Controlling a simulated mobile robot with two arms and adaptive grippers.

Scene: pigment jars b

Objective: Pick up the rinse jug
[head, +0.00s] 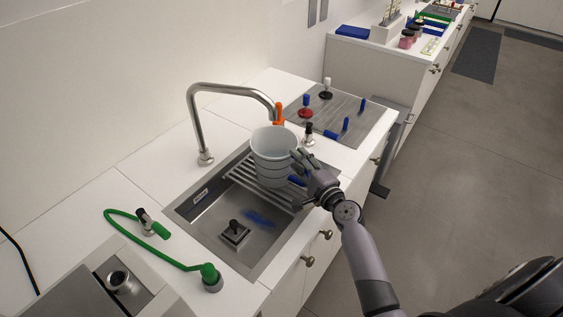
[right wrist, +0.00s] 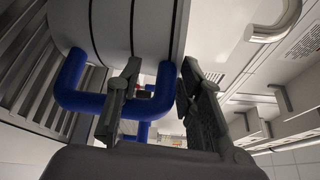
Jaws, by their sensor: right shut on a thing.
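The rinse jug (head: 272,150) is a pale grey, ringed, open-topped vessel with a blue handle (head: 297,181). It is upright over the slatted rack at the back right of the sink; I cannot tell whether its base touches the slats. My right gripper (head: 302,160) is at the jug's right side, shut on the handle. In the right wrist view the blue handle (right wrist: 70,85) loops beside the jug's grey wall (right wrist: 120,25), and its upright part lies between my two dark fingers (right wrist: 160,82). My left gripper is not in view.
The steel sink (head: 200,222) holds the slatted rack (head: 245,177). A curved tap (head: 197,120) arches just left of the jug, with an orange-tipped fitting (head: 279,115) close behind. A green hose (head: 160,250) lies front left. A steel panel with coloured valves (head: 335,118) is behind right.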

